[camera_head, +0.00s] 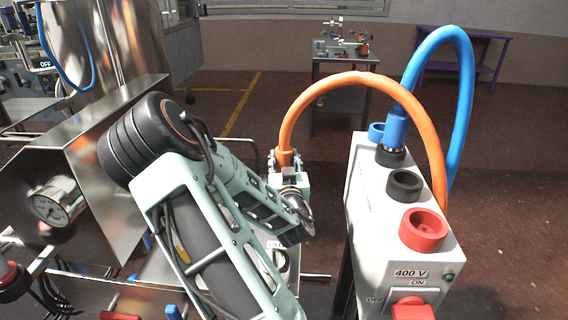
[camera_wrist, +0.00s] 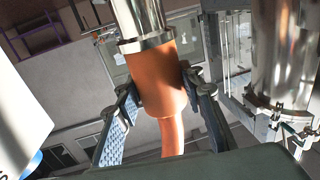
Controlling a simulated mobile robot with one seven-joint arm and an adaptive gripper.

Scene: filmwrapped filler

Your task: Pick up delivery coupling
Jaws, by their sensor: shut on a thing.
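The delivery coupling (camera_head: 284,158) is an orange sleeve on the end of an orange hose (camera_head: 350,80). My gripper (camera_head: 286,165) is shut on it left of the white box, and my wrist hides its lower part. In the wrist view my gripper's two blue-padded fingers (camera_wrist: 160,88) lie on either side of the orange coupling (camera_wrist: 157,75). A shiny metal cylinder (camera_wrist: 138,22) continues from the sleeve, away from the hose. I cannot tell whether it is joined to anything beyond the picture's edge.
A white 400 V box (camera_head: 372,215) with a red socket (camera_head: 423,230), a black socket (camera_head: 404,184) and a plugged blue hose (camera_head: 465,100) stands close on the right. Steel equipment with a gauge (camera_head: 55,203) is on the left.

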